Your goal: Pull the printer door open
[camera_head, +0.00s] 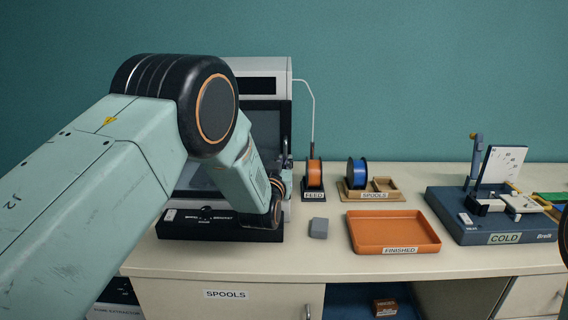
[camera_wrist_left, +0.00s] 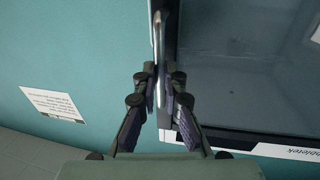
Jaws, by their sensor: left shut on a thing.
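The printer (camera_head: 262,66) is a grey-white box with a dark front, standing at the back left of the counter. My left arm covers much of its front in the head view. In the left wrist view the dark, glassy printer door (camera_wrist_left: 245,65) fills the right side. Its upright metal handle (camera_wrist_left: 158,60) runs along the door's left edge in that view. My left gripper (camera_wrist_left: 161,85) is shut on this handle, one finger on each side. In the head view its fingers are mostly hidden by the arm. I cannot tell whether the door stands slightly ajar. My right gripper does not show.
An orange spool (camera_head: 314,172) on the FEED stand and a small grey block (camera_head: 318,228) sit right of the printer. Beyond are a blue spool (camera_head: 357,172), an orange FINISHED tray (camera_head: 432,236) and the blue COLD station (camera_head: 460,228). A black slab (camera_head: 255,236) lies before the printer.

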